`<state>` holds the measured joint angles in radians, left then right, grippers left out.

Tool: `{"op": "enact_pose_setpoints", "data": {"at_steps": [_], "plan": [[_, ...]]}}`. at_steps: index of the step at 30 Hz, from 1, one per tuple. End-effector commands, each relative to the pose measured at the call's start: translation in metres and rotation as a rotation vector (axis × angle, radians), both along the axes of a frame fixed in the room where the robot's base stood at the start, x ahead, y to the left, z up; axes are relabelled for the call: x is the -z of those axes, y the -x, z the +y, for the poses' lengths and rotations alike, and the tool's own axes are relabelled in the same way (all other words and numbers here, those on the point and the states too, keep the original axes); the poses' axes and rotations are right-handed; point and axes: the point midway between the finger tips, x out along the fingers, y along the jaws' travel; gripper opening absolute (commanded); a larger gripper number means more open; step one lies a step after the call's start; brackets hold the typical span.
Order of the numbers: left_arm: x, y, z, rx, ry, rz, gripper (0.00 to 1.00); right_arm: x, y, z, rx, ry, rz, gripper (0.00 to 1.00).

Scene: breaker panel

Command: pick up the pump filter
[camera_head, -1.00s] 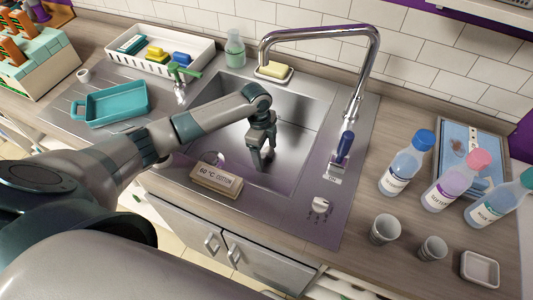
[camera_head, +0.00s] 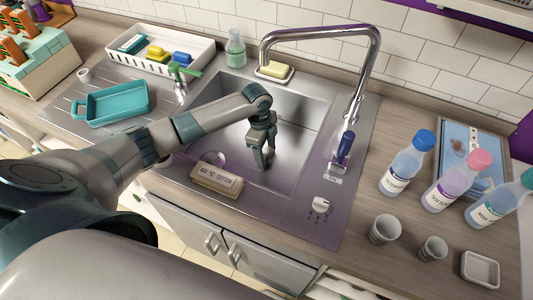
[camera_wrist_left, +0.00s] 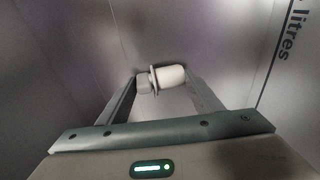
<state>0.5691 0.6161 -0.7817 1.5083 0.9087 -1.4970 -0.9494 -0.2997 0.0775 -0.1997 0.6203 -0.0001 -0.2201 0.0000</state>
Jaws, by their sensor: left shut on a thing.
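The pump filter (camera_wrist_left: 170,77) is a small white cylinder with a thin flange on its left side, seen in the left wrist view. My left gripper (camera_wrist_left: 165,83) is shut on it, with a finger on each side. In the head view my left gripper (camera_head: 265,164) points down into the metal sink basin (camera_head: 290,125), low near its floor. The filter cannot be made out there, as the fingers hide it. My right gripper is not in view.
The basin walls stand around my gripper. A tall faucet (camera_head: 320,32) arches over the back right. A "60 °C cotton" block (camera_head: 216,180) lies on the front rim. Several bottles (camera_head: 407,163) and cups (camera_head: 385,229) stand right. A teal tray (camera_head: 118,104) lies left.

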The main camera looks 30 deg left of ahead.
Motion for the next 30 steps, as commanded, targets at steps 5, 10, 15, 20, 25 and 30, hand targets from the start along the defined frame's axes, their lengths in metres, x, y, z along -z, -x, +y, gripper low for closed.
{"op": "enact_pose_setpoints", "data": {"at_steps": [5,10,15,20,25,30], "plan": [[-0.007,-0.001,0.000,0.000,0.000,-0.002,0.37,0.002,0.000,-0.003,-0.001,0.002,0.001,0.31],[-0.024,-0.001,0.000,0.002,0.000,-0.003,0.37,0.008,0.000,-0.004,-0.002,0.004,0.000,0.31],[-0.050,-0.001,0.000,0.002,0.001,-0.004,0.37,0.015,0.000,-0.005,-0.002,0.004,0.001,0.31],[-0.067,0.004,0.011,-0.002,-0.003,0.000,0.37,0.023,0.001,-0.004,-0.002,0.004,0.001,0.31],[-0.066,0.020,0.047,-0.004,-0.004,0.001,0.37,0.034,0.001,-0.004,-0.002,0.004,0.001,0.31],[-0.066,0.038,0.088,-0.003,-0.005,0.001,0.37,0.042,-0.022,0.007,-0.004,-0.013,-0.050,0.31]]}}
